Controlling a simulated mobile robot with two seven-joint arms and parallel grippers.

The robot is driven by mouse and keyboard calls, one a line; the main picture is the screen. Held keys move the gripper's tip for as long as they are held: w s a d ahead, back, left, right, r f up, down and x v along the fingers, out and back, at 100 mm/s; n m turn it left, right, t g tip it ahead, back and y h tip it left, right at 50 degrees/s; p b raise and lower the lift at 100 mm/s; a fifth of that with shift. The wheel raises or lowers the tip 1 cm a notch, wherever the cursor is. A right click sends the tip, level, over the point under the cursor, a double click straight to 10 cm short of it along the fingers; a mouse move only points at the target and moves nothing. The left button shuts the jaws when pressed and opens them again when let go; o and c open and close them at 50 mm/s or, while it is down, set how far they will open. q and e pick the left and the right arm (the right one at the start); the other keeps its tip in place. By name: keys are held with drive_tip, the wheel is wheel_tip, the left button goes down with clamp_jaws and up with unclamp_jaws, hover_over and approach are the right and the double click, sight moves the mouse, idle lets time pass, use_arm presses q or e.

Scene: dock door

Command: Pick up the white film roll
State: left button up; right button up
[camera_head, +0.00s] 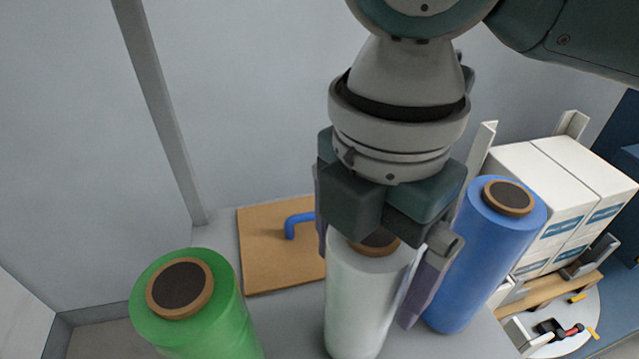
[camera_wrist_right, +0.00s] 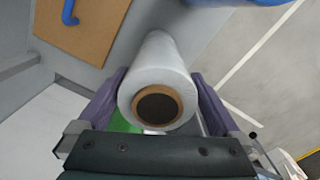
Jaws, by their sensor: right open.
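The white film roll (camera_head: 352,300) stands upright on a grey surface in the head view, between a green roll and a blue roll. Its brown core end faces up, partly hidden by my right gripper. My right gripper (camera_head: 375,275) is above the roll, pointing down, with its purple fingers on either side of the roll's upper part. In the right wrist view the white film roll (camera_wrist_right: 160,75) lies between the open fingers of the right gripper (camera_wrist_right: 163,105). I cannot tell whether the fingers touch it. My left gripper is not in view.
The green roll (camera_head: 205,325) stands to the left and the blue roll (camera_head: 480,255) close on the right. A brown board (camera_head: 265,262) with a blue handle (camera_head: 297,222) lies behind. White boxes (camera_head: 560,190) are stacked at the right. A grey wall (camera_head: 255,100) stands at the back.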

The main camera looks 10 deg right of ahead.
wheel_tip(320, 180, down, 4)
drive_tip(key=shift+w+r, duration=0.1)
drive_tip(key=shift+w, duration=0.05)
drive_tip(key=shift+r, duration=0.1)
clamp_jaws()
idle(0.7)
